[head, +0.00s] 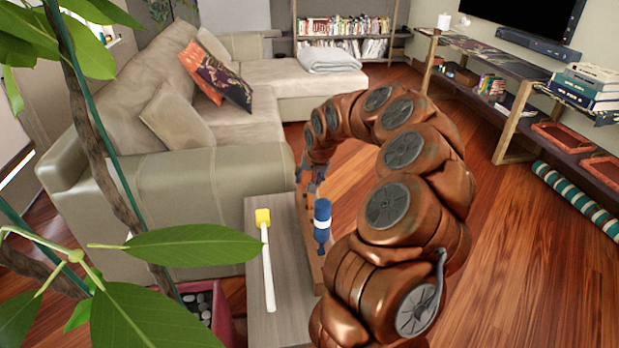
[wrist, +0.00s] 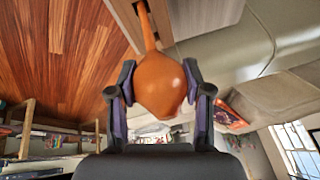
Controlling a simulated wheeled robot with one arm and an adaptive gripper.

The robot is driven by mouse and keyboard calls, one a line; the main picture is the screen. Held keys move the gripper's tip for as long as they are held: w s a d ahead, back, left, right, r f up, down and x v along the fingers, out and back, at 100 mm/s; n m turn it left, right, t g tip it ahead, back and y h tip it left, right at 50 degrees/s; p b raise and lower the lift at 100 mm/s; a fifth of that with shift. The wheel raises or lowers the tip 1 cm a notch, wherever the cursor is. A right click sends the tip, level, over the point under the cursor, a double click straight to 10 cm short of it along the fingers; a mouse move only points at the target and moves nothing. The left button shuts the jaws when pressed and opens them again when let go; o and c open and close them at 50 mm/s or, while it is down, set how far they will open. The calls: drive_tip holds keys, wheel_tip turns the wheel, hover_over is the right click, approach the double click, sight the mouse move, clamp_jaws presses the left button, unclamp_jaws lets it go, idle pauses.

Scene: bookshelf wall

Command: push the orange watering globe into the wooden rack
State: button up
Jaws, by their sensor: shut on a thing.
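The orange watering globe (wrist: 160,82) is held between the two fingers of my gripper (wrist: 158,90) in the wrist view. Its narrow stem points away from the gripper, up the picture, in front of the wooden rack (wrist: 125,18). I cannot tell whether the stem tip is inside the rack. In the head view my gripper (head: 309,183) is at the far end of the wooden rack (head: 315,266), which is partly hidden by my arm.
A blue bottle-like object with a white band (head: 322,228) stands at the rack. A yellow-headed tool with a white handle (head: 266,262) lies on the grey bench (head: 252,300). Plant leaves (head: 175,246) cover the left foreground. A sofa (head: 180,185) stands behind the bench.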

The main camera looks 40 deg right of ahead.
drive_tip(key=shift+f+b, duration=1.3)
drive_tip(key=shift+f, duration=0.55)
drive_tip(key=o, duration=1.3)
drive_tip(key=shift+c, duration=0.2)
drive_tip(key=shift+o, duration=0.4)
drive_tip(key=o, duration=0.3)
drive_tip(key=shift+r, duration=0.1)
drive_tip(key=shift+w+v, duration=0.15)
drive_tip(key=shift+v, duration=2.05)
drive_tip(key=shift+w+v, duration=0.2)
drive_tip(key=shift+v, duration=2)
drive_tip(key=shift+r, duration=0.15)
